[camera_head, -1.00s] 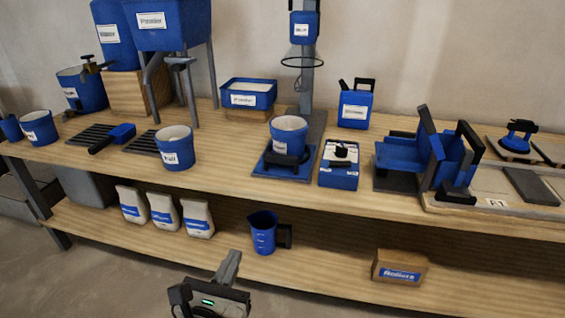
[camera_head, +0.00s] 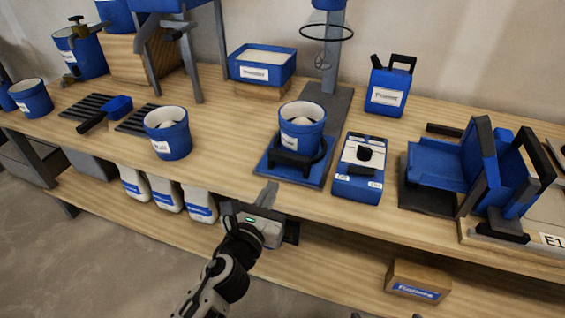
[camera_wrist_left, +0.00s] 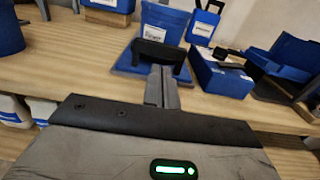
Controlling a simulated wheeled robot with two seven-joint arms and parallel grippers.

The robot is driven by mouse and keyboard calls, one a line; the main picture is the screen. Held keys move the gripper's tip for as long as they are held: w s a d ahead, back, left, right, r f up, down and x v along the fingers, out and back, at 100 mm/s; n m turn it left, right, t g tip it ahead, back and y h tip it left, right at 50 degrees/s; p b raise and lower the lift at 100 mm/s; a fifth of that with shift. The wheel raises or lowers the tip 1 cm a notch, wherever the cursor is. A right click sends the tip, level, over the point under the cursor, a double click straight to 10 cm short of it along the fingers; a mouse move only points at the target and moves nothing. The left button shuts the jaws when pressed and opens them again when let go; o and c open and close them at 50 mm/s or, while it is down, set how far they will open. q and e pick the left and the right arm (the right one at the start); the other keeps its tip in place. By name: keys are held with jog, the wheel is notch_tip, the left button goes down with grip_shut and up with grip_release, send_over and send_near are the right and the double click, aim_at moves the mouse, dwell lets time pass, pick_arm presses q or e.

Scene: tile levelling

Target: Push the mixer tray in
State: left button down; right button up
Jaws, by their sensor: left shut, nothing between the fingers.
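The blue mixer tray (camera_head: 262,168) sits on the table under the mixer stand, its front near the table's front edge. A blue bucket (camera_head: 301,128) stands on it, and a black handle (camera_head: 290,161) is at its front. My left gripper (camera_head: 268,191) is shut and empty, just in front of the tray and close to the table edge. In the left wrist view its fingers (camera_wrist_left: 163,78) point at the black handle (camera_wrist_left: 158,50) and overlap its lower part. I cannot tell whether they touch. The tray (camera_wrist_left: 125,64) shows beside them. My right gripper is not in view.
A blue box with a black knob (camera_head: 358,170) stands just right of the tray. A blue bucket (camera_head: 168,134) stands to the left, with bare tabletop (camera_head: 220,150) between. The mixer column (camera_head: 331,70) rises behind. White bags and a cardboard box (camera_head: 417,283) are on the lower shelf.

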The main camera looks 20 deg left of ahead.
aim_at(286, 160)
pick_arm(q)
jog(key=w, duration=0.7)
jog(key=shift+w+d, duration=0.1)
jog(key=shift+w, duration=0.15)
